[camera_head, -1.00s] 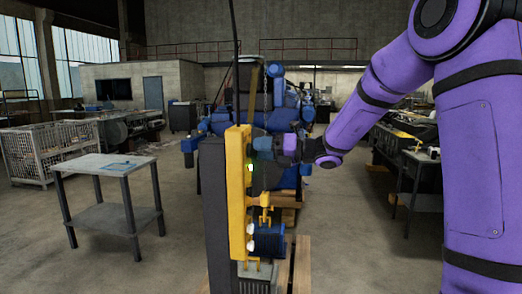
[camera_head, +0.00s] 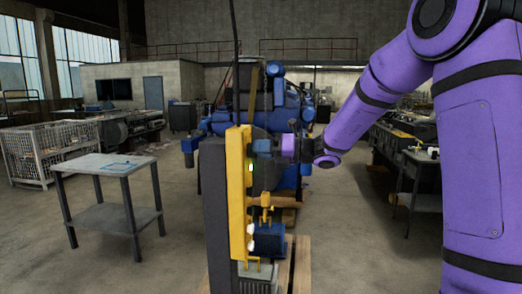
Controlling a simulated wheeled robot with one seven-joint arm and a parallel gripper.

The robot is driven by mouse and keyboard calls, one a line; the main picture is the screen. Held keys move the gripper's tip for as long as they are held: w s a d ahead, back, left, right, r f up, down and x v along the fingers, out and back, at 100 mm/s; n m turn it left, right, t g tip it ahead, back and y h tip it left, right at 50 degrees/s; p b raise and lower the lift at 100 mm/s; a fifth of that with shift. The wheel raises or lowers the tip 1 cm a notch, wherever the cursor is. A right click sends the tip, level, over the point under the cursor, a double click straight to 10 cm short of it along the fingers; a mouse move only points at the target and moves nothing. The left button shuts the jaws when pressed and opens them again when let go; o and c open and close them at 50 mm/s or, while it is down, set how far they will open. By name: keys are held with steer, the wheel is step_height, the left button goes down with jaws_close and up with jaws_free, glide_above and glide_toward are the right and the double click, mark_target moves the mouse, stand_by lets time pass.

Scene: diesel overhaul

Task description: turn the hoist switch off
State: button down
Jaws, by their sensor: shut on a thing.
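The hoist's yellow control panel (camera_head: 237,205) stands upright on a dark grey post (camera_head: 214,215) in the middle of the view. A small green light (camera_head: 251,167) glows on its right-hand face. My gripper (camera_head: 268,147) comes in from the right at the upper part of this face, just above the green light. Its fingers are small and dark and look shut at the panel, on what appears to be the hoist switch. The switch's handle and its exact position are too small and covered to make out.
A yellow hook (camera_head: 266,201) and a blue motor (camera_head: 270,241) are right of the panel, lower down. A large blue engine (camera_head: 290,105) stands behind my gripper. A grey table (camera_head: 104,163) is at left, with open floor around it.

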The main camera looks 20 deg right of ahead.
steer(key=shift+s+a+n, duration=0.1)
steer(key=shift+s+n, duration=0.1)
steer(key=shift+n, duration=4)
steer(key=shift+s+a+n, duration=0.1)
steer(key=shift+s+n, duration=0.05)
steer(key=shift+n, duration=4.05)
steer(key=c, duration=1.1)
jaws_free()
steer(key=shift+d, duration=0.1)
steer(key=v, duration=1)
steer(key=shift+s+d, duration=0.2)
steer(key=shift+d, duration=0.05)
